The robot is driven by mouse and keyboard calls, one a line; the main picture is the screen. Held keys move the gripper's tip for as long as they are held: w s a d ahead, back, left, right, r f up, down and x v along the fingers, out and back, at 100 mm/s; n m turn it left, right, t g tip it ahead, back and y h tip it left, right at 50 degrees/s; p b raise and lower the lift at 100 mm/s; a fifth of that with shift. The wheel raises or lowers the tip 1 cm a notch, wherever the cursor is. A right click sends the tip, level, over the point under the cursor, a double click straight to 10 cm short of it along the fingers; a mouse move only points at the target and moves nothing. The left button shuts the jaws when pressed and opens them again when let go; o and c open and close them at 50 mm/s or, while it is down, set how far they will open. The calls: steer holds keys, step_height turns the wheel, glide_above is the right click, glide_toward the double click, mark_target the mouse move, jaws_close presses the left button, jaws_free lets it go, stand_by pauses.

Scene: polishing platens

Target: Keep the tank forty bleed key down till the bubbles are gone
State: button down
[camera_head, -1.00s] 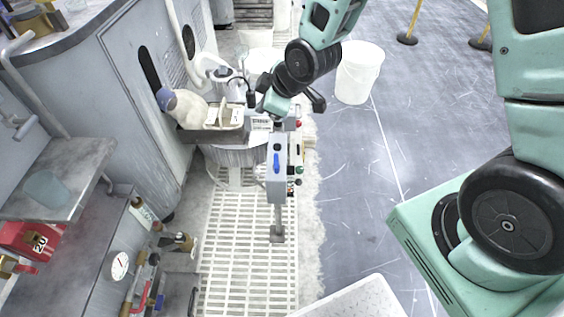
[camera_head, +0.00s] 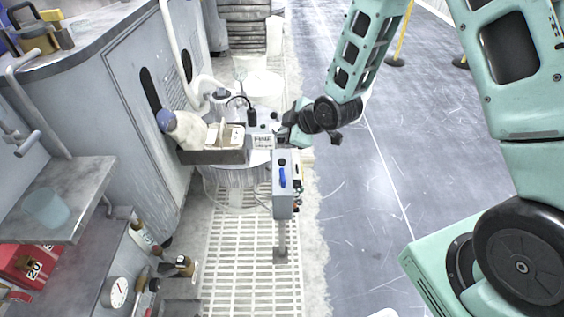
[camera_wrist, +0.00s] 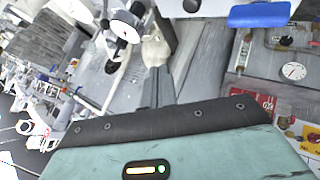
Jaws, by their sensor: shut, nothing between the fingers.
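My gripper (camera_head: 287,130) is beside the round polishing station (camera_head: 235,178), just right of a small labelled panel (camera_head: 262,141). Its fingers (camera_wrist: 157,88) are shut and empty in the wrist view. A grey control box (camera_head: 283,190) with a blue lever stands on a post below the gripper, with coloured buttons on its right side. I cannot tell which part is the tank forty bleed key, and no bubbles can be made out. Whether the fingertips touch the panel is hidden.
A cream jug with a blue cap (camera_head: 185,127) and a grey tray (camera_head: 218,156) sit left of the panel. A grey cabinet (camera_head: 130,90) and shelf (camera_head: 75,190) line the left.

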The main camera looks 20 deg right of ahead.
mark_target(285, 163)
steer(key=shift+f+b, duration=2.8)
steer(key=shift+f, duration=1.15)
steer(key=shift+f+b, duration=0.4)
steer(key=shift+f, duration=0.05)
steer(key=shift+f+b, duration=0.3)
steer(key=shift+f, duration=0.1)
stand_by(0.6)
steer(key=shift+r, duration=0.15)
stand_by(0.5)
steer(key=shift+r+p, duration=0.6)
steer(key=shift+r, duration=0.15)
steer(key=shift+r+p, duration=1.8)
steer(key=shift+r, duration=0.7)
